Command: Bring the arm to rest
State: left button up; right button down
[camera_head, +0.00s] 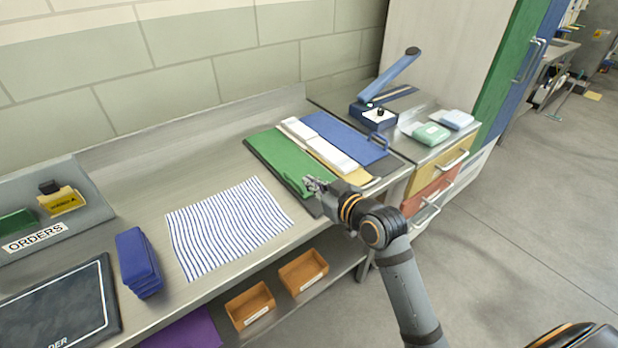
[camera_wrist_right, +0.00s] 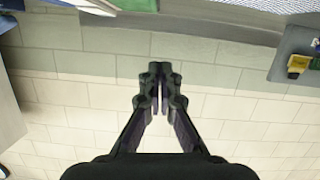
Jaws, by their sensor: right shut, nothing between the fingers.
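My right gripper (camera_head: 314,186) hangs above the front edge of the green folder area on the steel bench. Its arm comes in from the lower right. In the right wrist view the right gripper (camera_wrist_right: 160,82) has its two fingers together with nothing between them, and the tiled wall lies beyond. My left gripper is not in view.
A striped cloth (camera_head: 228,226), a blue folded stack (camera_head: 138,262) and an orders tray (camera_head: 88,214) lie on the bench (camera_head: 165,155). Green (camera_head: 283,160) and blue (camera_head: 345,138) panels lie behind my gripper. A blue-armed press (camera_head: 388,80) stands at the back right. The right floor is clear.

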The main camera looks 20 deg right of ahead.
jog(key=s+d+f+m+g+h, duration=0.25)
jog(key=s+d+f+g, duration=0.2)
jog(key=s+f, duration=0.65)
jog(key=s+d+f+m+g+h, duration=0.1)
jog(key=s+d+f+g+h, duration=0.2)
jog(key=s+f+g, duration=0.55)
jog(key=s+d+f+t, duration=0.15)
jog(key=s+f, duration=0.25)
jog(key=f, duration=1)
jog(key=s+d+f+g, duration=0.1)
jog(key=s+d+f, duration=0.15)
jog(key=f, duration=1.15)
jog(key=s+f, duration=1.5)
jog(key=s, duration=0.3)
jog(key=shift+s+m, duration=0.25)
jog(key=shift+m, duration=0.1)
